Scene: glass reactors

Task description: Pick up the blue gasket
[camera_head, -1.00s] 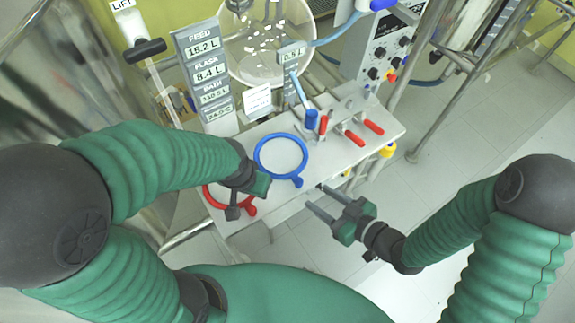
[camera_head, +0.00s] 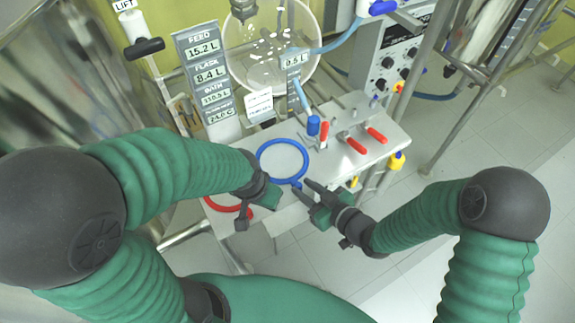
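The blue gasket (camera_head: 282,140) is a ring with a small tab at its lower right, lying flat on the white shelf (camera_head: 345,170). My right gripper (camera_head: 300,187) is at the shelf's front edge, its two dark fingers apart and pointing at the gasket's tab, with the fingertips close beside it. I cannot tell whether they touch it. My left gripper (camera_head: 260,205) is left of the tab, over the shelf's front left, near a red ring (camera_head: 222,207). Its fingers are mostly hidden, and it covers part of the red ring.
Red-handled tools (camera_head: 355,144) and a blue-handled tool (camera_head: 313,125) lie on the shelf to the right of and behind the gasket. A glass vessel (camera_head: 265,70) and a display post (camera_head: 203,75) stand behind. The floor in front of the shelf is clear.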

